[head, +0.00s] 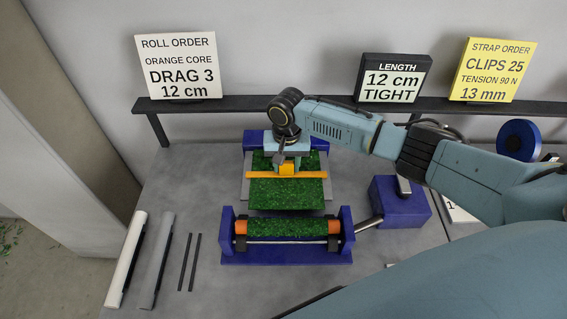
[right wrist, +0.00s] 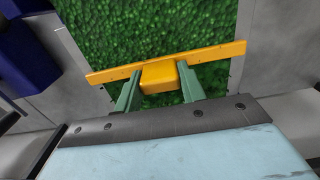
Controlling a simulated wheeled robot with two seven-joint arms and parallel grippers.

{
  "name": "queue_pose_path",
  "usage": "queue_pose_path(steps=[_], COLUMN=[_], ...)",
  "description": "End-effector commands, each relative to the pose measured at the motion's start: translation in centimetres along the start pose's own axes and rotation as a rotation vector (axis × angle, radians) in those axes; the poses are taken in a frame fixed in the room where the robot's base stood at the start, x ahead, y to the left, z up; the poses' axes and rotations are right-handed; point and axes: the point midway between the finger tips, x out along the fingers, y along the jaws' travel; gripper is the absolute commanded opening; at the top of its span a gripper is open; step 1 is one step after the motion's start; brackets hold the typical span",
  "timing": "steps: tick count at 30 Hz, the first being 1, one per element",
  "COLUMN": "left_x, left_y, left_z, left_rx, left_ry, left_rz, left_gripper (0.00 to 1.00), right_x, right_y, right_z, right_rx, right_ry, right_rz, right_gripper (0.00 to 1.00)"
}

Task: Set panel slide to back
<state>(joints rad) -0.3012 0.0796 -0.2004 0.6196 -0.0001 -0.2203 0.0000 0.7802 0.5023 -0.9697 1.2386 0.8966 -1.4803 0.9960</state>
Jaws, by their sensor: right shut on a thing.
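The panel slide shows as an orange crossbar (head: 312,174) with an orange block grip (head: 287,169), lying across a green grassy panel (head: 288,192) on a grey plate (head: 246,190). My right gripper (head: 288,162) is over the bar from above. In the right wrist view its two green fingers (right wrist: 160,90) stand on either side of the orange block (right wrist: 158,78), shut on it. The bar (right wrist: 215,55) spans the green panel (right wrist: 140,30) at a slight tilt in that view. My left gripper is not in view.
In front stands a blue roller frame (head: 286,257) with a green roll (head: 288,229) and orange end cores. A blue box (head: 401,203) stands to the right. White and grey rods (head: 127,258) and thin dark strips lie at left. Sign boards (head: 178,66) stand on the rear rail.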

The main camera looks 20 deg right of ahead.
Motion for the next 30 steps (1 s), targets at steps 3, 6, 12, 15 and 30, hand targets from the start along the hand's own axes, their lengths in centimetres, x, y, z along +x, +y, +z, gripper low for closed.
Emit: queue_pose_path(steps=[3, 6, 12, 15, 30], left_x=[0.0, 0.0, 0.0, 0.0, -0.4], left_y=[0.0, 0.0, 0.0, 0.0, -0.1], left_z=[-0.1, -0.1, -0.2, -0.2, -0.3], left_rx=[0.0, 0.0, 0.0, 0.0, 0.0], left_ry=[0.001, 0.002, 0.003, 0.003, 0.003], left_rz=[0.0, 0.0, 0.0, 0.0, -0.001], left_gripper=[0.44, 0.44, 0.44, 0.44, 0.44], right_x=[-0.4, -0.3, -0.2, -0.4, -9.8], right_y=[-0.1, -0.1, -0.1, -0.1, -0.1], right_z=[-0.6, -0.5, -0.3, -0.3, -0.3], right_rx=[0.001, 0.001, 0.001, 0.0, 0.0], right_ry=[0.018, 0.014, 0.01, 0.009, 0.013], right_rz=[-0.005, -0.003, 0.0, -0.001, -0.003], right_gripper=[0.52, 0.62, 0.62, 0.62, 0.62])
